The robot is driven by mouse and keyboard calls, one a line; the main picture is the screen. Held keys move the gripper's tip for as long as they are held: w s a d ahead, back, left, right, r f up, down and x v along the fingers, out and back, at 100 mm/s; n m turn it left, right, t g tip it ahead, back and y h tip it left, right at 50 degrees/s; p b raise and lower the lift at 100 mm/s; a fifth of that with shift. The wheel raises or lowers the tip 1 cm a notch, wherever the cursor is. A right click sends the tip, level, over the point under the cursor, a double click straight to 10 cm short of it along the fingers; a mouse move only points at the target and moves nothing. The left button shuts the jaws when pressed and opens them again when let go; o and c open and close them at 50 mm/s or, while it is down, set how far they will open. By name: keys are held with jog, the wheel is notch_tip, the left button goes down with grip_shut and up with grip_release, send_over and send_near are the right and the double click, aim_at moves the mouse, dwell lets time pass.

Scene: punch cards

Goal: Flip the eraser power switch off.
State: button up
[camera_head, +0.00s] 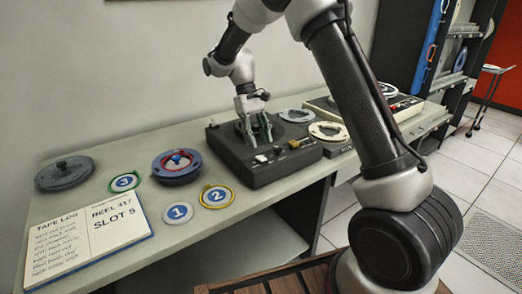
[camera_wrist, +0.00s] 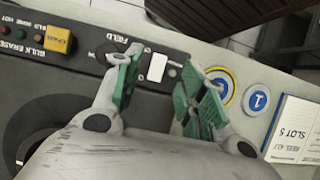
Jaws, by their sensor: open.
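The bulk eraser (camera_head: 292,165) is a dark box on the bench. Its front panel fills the upper left of the wrist view (camera_wrist: 75,70), with "BULK ERASE" lettering, a yellow button (camera_wrist: 58,39) and a black knob (camera_wrist: 106,52) by the word FIELD. A small white rectangular piece (camera_wrist: 157,67) on the panel looks like a switch; I cannot tell which way it is set. My gripper (camera_head: 257,139) is over the eraser, pointing down. In the wrist view its green-padded fingers (camera_wrist: 160,73) are apart, with the white piece showing between them and nothing held.
Left of the eraser lie a blue-rimmed round reel (camera_head: 177,167), numbered discs 1 (camera_head: 178,212), 2 (camera_head: 216,196) and 3 (camera_head: 124,182), and a tape log (camera_head: 90,236). Pale reels (camera_head: 328,132) and a tape deck (camera_head: 405,105) stand to the right.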

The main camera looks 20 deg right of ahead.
jog(key=d+v, duration=0.1)
jog(key=v, duration=0.5)
jog(key=shift+a+r, duration=0.4)
jog(key=shift+a, duration=0.15)
jog(key=shift+w, duration=0.2)
jog(key=s+d+r+m+t, duration=0.1)
jog(key=s+d+r+t, duration=0.2)
jog(key=s, duration=0.7)
jog(key=s+d+r+m+t+y, duration=0.1)
jog(key=s+d+r+t, duration=0.2)
jog(key=s+d, duration=0.5)
jog(key=s+d+r+m+t, duration=0.1)
jog(key=s+d+r+t, duration=0.2)
jog(key=s, duration=1)
jog(key=shift+s+d+r+m+y, duration=0.2)
jog(key=shift+s+d+m+y, duration=0.15)
jog(key=shift+d, duration=0.95)
